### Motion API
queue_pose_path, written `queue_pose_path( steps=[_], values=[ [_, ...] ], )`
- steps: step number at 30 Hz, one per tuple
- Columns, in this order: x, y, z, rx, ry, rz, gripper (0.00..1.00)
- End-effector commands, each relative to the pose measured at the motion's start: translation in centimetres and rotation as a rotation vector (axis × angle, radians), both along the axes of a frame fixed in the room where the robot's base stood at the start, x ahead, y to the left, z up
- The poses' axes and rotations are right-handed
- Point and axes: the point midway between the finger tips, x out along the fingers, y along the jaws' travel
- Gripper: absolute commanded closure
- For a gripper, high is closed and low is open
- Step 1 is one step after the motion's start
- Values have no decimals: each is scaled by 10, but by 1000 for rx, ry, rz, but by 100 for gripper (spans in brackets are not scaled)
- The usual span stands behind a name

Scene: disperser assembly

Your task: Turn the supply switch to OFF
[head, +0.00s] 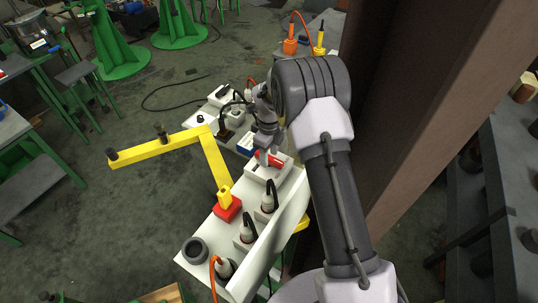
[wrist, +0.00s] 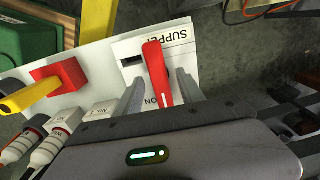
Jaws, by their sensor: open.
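The supply switch is a white box with a red handle (head: 270,159) on the white bench. In the wrist view the red handle (wrist: 156,68) lies across the white switch face (wrist: 185,55), which bears partly hidden "SUPPLY" lettering upside down. "ON" lettering shows beside the handle's lower end; no OFF marking is readable. My gripper (wrist: 160,90) is open, with one finger on each side of the handle. The right finger looks very close to it; contact cannot be told. In the head view my gripper (head: 263,156) is at the handle and partly hides it.
A yellow lever arm (head: 213,160) on a red block (head: 227,208) stands left of the switch. Plugs (head: 268,203) in white sockets and a grey ring (head: 195,250) are on the nearer bench. A brown column (head: 405,110) rises close to the right of my arm.

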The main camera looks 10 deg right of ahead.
Motion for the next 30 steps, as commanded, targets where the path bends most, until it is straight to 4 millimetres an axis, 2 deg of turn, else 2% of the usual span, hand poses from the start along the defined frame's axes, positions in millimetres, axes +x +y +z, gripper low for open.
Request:
queue_pose_path(
  steps=[8,15,23,30],
  values=[
    [0,0,-2,0,0,0,55],
    [0,0,-2,0,0,0,100],
    [0,0,-2,0,0,11,100],
    [0,0,-4,1,-1,111,100]
  ],
)
